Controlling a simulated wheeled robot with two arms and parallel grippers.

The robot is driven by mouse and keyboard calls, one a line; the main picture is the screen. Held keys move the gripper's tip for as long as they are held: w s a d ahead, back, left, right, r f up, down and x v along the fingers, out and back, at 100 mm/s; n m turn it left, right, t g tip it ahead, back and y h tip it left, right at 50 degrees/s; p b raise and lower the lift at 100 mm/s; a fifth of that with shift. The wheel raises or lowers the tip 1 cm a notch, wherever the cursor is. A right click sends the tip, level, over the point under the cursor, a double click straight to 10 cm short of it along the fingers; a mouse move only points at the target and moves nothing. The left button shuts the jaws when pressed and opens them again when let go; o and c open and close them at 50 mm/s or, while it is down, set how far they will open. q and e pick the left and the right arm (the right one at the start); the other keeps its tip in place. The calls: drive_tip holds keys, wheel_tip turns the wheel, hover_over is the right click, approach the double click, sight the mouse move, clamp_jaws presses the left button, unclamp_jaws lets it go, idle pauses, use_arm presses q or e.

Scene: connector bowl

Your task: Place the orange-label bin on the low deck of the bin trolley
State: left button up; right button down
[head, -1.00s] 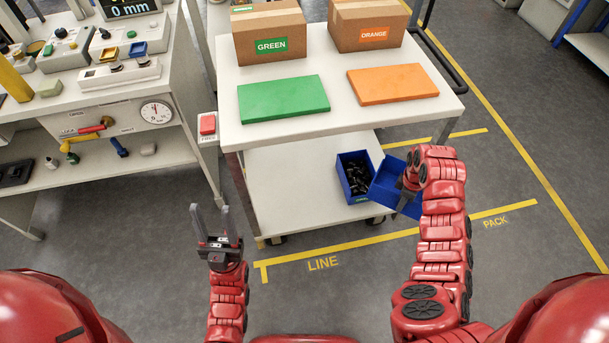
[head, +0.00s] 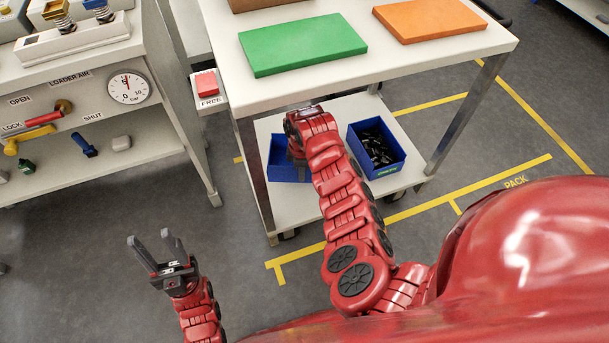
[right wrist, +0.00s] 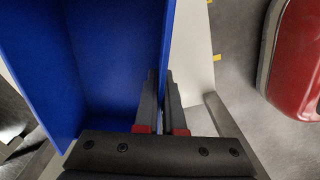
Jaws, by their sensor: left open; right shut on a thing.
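A blue bin (head: 283,165) is at the left end of the low deck (head: 318,203) of the trolley, partly hidden by my right arm. My right gripper (head: 297,152) is shut on its wall. In the right wrist view the fingers (right wrist: 160,103) pinch the wall of the bin (right wrist: 110,60), whose inside looks empty. Its label is hidden. I cannot tell whether it rests on the deck or hangs just above it. My left gripper (head: 157,252) is open and empty over the floor, left of the trolley.
A second blue bin (head: 392,163), green-labelled and holding dark parts, stands on the deck to the right. The trolley's top (head: 370,62) overhangs the deck and carries a green pad (head: 302,43) and an orange pad (head: 430,18). A workbench (head: 165,125) stands left.

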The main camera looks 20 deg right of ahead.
wheel_tip(320, 180, down, 7)
drive_tip(key=shift+r+b, duration=0.15)
drive_tip(key=shift+b, duration=0.9)
drive_tip(key=shift+f, duration=0.2)
drive_tip(key=c, duration=1)
unclamp_jaws()
